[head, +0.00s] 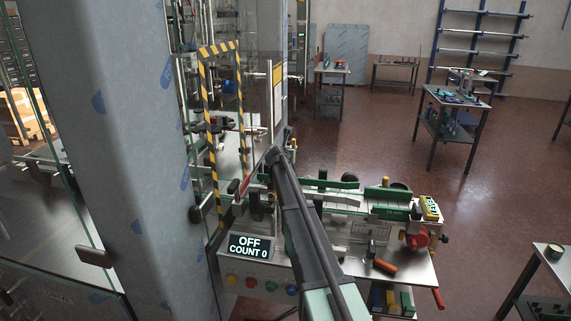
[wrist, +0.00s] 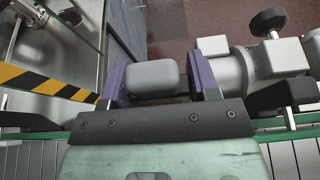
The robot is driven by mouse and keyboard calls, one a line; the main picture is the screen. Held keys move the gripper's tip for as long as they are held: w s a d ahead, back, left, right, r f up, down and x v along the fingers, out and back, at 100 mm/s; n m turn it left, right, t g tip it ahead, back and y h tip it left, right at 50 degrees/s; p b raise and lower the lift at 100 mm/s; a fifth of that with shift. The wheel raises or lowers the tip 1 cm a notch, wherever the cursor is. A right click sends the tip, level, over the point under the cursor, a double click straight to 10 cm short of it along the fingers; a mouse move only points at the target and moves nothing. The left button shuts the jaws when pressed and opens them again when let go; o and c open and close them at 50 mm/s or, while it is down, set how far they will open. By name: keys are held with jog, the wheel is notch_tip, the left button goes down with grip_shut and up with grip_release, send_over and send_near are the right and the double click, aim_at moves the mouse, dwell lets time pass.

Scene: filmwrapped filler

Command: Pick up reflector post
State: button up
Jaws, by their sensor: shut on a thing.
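In the wrist view my gripper (wrist: 160,82) has its two purple fingers on either side of a grey rounded block with a dark cylindrical part below it, which I take to be the reflector post (wrist: 156,76). The fingers are shut on it. It sits above the green-edged conveyor rail (wrist: 270,136), and I cannot tell whether it is still fixed or standing on something. In the head view my dark arm reaches over the conveyor machine and hides the gripper and the post.
A yellow-black striped frame (head: 208,130) stands close left of my arm; its striped bar (wrist: 45,83) also shows in the wrist view. A grey motor (wrist: 268,62) lies right of the fingers. The control panel (head: 249,246) reads OFF, COUNT 0.

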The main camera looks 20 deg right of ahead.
notch_tip(320, 180, up, 20)
jog(key=p, duration=2)
jog(key=shift+f, duration=0.1)
